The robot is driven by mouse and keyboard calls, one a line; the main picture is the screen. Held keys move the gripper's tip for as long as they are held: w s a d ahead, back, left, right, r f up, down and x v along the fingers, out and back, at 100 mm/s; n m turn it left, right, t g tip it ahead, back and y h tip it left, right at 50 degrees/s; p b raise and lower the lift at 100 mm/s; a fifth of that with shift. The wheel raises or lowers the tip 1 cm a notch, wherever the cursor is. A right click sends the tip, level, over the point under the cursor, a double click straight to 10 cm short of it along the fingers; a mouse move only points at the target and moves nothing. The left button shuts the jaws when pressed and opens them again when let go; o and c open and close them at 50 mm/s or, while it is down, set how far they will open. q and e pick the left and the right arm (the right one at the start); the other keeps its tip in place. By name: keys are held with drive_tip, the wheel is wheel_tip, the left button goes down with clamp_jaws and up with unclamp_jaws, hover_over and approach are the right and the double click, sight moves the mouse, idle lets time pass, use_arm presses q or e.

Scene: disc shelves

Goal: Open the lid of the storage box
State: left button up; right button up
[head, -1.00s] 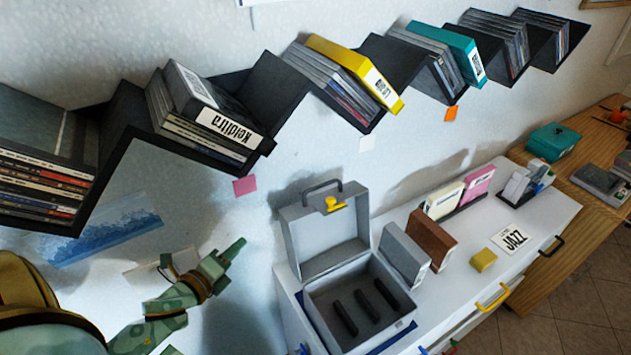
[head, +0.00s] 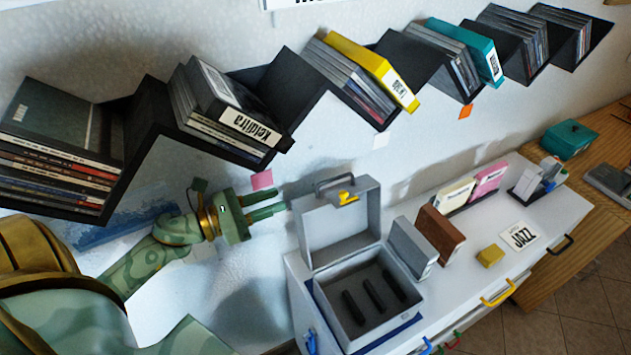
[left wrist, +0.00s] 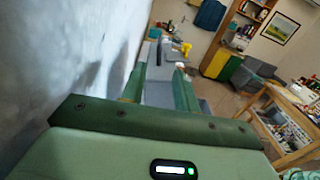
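The grey storage box (head: 347,330) stands on the white cabinet, and its lid (head: 335,230) is open, standing upright at the back. The lid carries a dark handle (head: 335,181) and a yellow latch (head: 348,198). Three dark bars show inside the box. My left gripper (head: 282,203) is just left of the lid, pointing right at it, its fingers apart with nothing visible between them. In the left wrist view the fingers (left wrist: 160,80) are also spread, with the grey lid edge and yellow latch (left wrist: 185,49) ahead. Whether they touch the lid is unclear. My right gripper is not in view.
A zigzag black wall shelf (head: 150,130) with discs runs above. Right of the box stand a grey case (head: 408,250), a brown case (head: 440,236), a yellow block (head: 490,256) and a JAZZ card (head: 520,235). A blue mat (head: 390,338) lies under the box.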

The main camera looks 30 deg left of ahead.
sight(317, 186)
use_arm(q)
drive_tip(key=p+x, duration=0.2)
drive_tip(key=x, duration=0.9)
drive_tip(key=shift+a, duration=0.15)
clamp_jaws()
